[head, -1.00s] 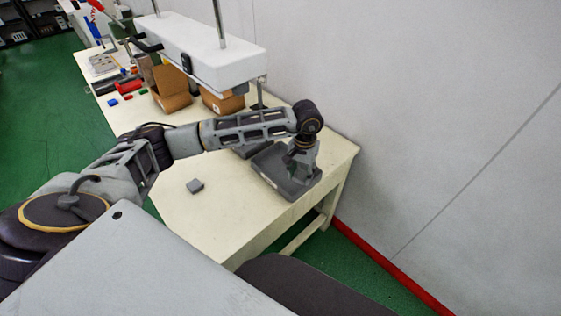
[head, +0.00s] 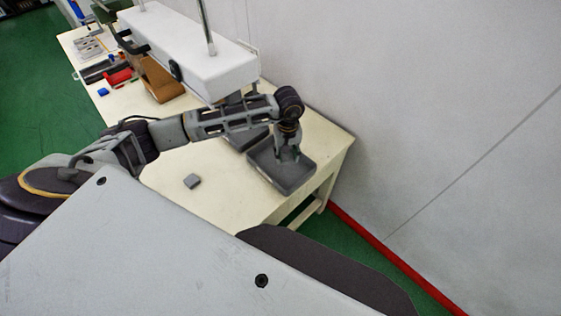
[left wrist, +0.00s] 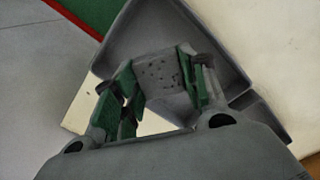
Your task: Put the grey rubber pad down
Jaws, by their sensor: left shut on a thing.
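The grey rubber pad (left wrist: 160,72) shows in the left wrist view as a speckled grey square between the green fingers of my left gripper (left wrist: 158,88), which is shut on it. In the head view, my left gripper (head: 289,154) points down over a grey tray (head: 266,162) at the table's right end. The tray also surrounds the fingers and pad in the left wrist view (left wrist: 222,58). The head view does not show the pad clearly, and I cannot tell whether it touches the tray floor. My right gripper is not in view.
A small grey block (head: 192,181) lies on the cream table (head: 225,200), left of the tray. Another dark grey tray (head: 243,140) sits behind, partly hidden by my arm. A white overhead unit (head: 190,50), a cardboard box (head: 160,82) and red and blue pieces stand farther back.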

